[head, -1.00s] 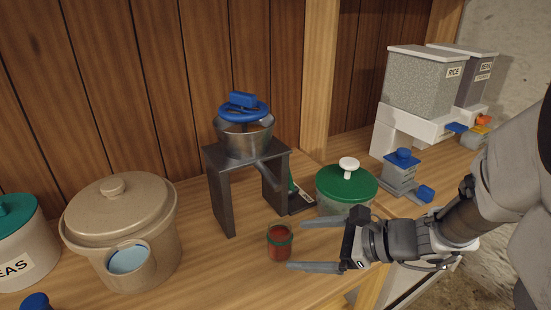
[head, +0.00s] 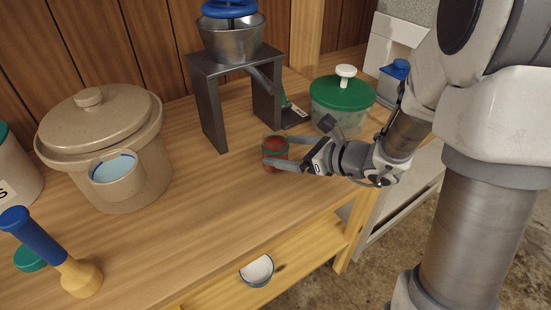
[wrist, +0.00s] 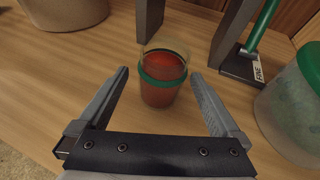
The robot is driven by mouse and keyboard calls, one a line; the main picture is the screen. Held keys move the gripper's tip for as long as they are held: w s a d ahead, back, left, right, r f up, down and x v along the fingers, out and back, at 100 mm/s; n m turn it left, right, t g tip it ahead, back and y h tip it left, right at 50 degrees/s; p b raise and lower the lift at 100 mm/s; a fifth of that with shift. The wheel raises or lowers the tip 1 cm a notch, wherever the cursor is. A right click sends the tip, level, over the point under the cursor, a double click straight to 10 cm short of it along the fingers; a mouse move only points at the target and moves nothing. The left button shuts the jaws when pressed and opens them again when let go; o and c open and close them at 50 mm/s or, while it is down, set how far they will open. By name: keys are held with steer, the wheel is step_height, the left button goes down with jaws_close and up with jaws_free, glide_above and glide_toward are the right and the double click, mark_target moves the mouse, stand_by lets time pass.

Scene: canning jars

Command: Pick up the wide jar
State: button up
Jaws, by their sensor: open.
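The wide jar (head: 275,153) is a short glass jar of red contents with a green band, standing upright on the wooden counter. It also shows in the wrist view (wrist: 163,78), just beyond and between the fingertips. My gripper (head: 276,151) is open, with one finger on each side of the jar in the head view. In the wrist view my gripper (wrist: 160,72) shows gaps between both fingers and the jar. The jar's far side is hidden.
A green-lidded container (head: 340,100) stands close to the right. A beige crock (head: 125,150) is left.

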steer(key=b+x, duration=0.1)
steer(key=x, duration=0.5)
steer(key=shift+w+f+b, duration=0.15)
steer(key=shift+f+b, duration=0.1)
steer(key=shift+b, duration=0.15)
steer(key=shift+w+a, duration=0.2)
steer(key=shift+w, duration=0.05)
jaws_close()
